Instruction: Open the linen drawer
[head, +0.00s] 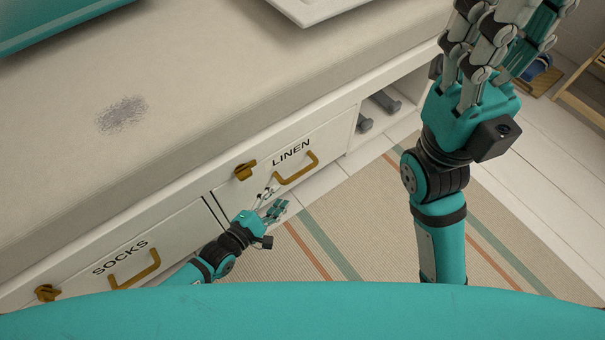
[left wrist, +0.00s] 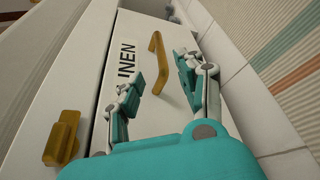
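The linen drawer (head: 333,141) is a white front under the bench, lettered LINEN, and looks shut. It also shows in the left wrist view (left wrist: 128,40). Its ochre bar handle (head: 297,168) shows in the left wrist view (left wrist: 157,62) too. An ochre block (head: 244,171) sits by the drawer's upper left corner, on the rail in the left wrist view (left wrist: 62,138). My left gripper (head: 270,203) is open and empty in front of the drawer, its fingers (left wrist: 162,80) pointing toward the handle, apart from it. My right gripper (head: 495,35) is raised at the upper right, fingertips cut off.
The socks drawer (head: 170,240), with its own handle (head: 135,268) and ochre block (head: 47,293), is left of the linen drawer. An open cubby (head: 376,112) holding grey dumbbells is to the right. A striped rug (head: 360,215) covers the floor in front.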

